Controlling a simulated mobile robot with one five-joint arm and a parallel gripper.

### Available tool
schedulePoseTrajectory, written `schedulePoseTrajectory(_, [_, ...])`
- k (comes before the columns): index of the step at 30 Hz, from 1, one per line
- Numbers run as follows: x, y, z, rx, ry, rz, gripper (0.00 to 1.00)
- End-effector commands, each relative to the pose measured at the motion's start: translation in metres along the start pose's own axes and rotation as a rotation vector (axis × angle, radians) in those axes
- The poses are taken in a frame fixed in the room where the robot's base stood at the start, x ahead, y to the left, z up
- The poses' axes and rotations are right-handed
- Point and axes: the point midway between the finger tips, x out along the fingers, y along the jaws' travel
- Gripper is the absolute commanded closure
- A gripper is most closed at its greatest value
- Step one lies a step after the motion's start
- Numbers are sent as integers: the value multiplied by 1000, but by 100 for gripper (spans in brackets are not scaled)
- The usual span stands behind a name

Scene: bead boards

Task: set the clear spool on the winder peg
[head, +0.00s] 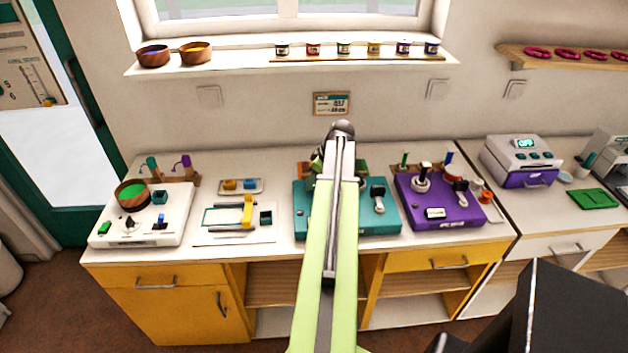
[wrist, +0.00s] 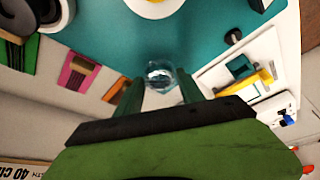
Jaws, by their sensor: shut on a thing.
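In the wrist view, the clear spool (wrist: 160,73) is a small glassy piece between the two green fingers of my gripper (wrist: 159,80), which is shut on it. It is over the teal board (wrist: 115,27). A white round part (wrist: 154,7) lies at the top edge of that view, cut off by the frame. In the head view, my arm covers the middle of the teal board (head: 306,222) and hides the spool and the fingertips. I cannot make out the winder peg for certain in either view.
A purple board (head: 465,217) with upright knobs stands right of the teal board. A white tray (head: 262,237) with a yellow part lies to its left, and a white board (head: 173,220) with a bowl is farther left. Pink and orange blocks (wrist: 76,72) lie beside the teal board.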

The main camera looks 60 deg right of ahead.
Motion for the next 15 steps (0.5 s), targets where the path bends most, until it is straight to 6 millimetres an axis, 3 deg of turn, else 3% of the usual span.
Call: schedulePoseTrajectory(15, [13,0,5,-1,0,0,92])
